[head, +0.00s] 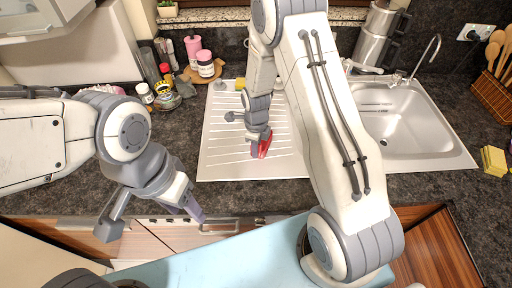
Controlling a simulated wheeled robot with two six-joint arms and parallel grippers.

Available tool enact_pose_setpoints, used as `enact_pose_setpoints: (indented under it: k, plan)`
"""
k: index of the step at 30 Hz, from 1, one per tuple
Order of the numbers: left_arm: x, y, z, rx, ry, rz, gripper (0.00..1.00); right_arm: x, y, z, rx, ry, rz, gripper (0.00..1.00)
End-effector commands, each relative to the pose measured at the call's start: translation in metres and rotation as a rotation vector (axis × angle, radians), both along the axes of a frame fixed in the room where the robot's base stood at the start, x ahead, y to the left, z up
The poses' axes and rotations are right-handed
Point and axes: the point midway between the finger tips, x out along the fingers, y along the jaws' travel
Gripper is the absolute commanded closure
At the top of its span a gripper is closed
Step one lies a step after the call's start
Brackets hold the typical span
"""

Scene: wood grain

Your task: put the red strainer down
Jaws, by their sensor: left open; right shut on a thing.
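The red strainer (265,146) shows as a small red piece at the fingers of my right gripper (259,150). My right gripper is shut on it, over the ribbed metal drainboard (222,145) left of the sink. Most of the strainer is hidden by the gripper. I cannot tell whether it touches the drainboard. My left gripper (190,207) is open and empty, in front of the counter's front edge.
The sink basin (400,118) lies to the right with a tap (425,58). Bottles and jars, with a pink jar (205,63), stand at the back left. Yellow sponges (494,160) lie at the far right. The left of the drainboard is clear.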

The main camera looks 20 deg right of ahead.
Motion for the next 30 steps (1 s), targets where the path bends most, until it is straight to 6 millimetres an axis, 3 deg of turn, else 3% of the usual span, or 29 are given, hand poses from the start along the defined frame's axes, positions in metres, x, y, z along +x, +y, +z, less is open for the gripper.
enact_pose_setpoints:
  k: [9,10,12,24,30]
  plan:
    - [0.0,0.0,-0.005,0.0,0.0,0.001,0.45,0.0,0.0,-0.005,0.0,0.0,0.0,1.0]
    - [0.0,0.0,-0.003,0.0,0.0,0.001,0.45,0.0,0.0,-0.003,0.0,0.0,0.0,0.74]
    - [0.0,0.0,-0.003,0.0,0.0,0.001,0.45,0.0,0.0,-0.003,0.0,0.0,0.0,0.55]
    - [0.0,0.0,-0.001,0.0,0.0,0.0,0.45,0.001,0.0,0.003,0.0,-0.001,0.001,0.55]
    - [0.0,0.0,-0.013,0.0,0.0,0.002,0.45,0.002,0.0,0.031,0.001,-0.007,0.001,0.55]
